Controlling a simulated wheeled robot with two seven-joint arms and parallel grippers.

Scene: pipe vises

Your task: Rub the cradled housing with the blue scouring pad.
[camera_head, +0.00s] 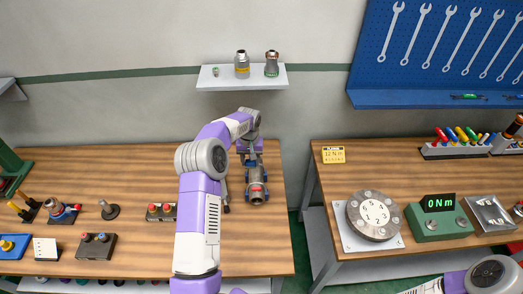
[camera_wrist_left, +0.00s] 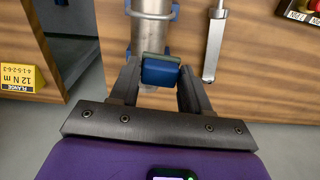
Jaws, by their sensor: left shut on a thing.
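The grey metal housing (camera_head: 257,190) lies near the right edge of the left bench in the head view, held in a blue cradle. My left gripper (camera_wrist_left: 158,85) is shut on the blue scouring pad (camera_wrist_left: 160,73), which has a green-grey layer on one side. The pad overlaps the end of the housing in this view; I cannot tell whether they touch. My right gripper is out of view; only part of its arm shows at lower right.
A silver-handled bar (camera_wrist_left: 213,45) lies beside the housing. A red-buttoned box (camera_head: 161,212) and several small parts stand to the left. A gap separates the benches.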

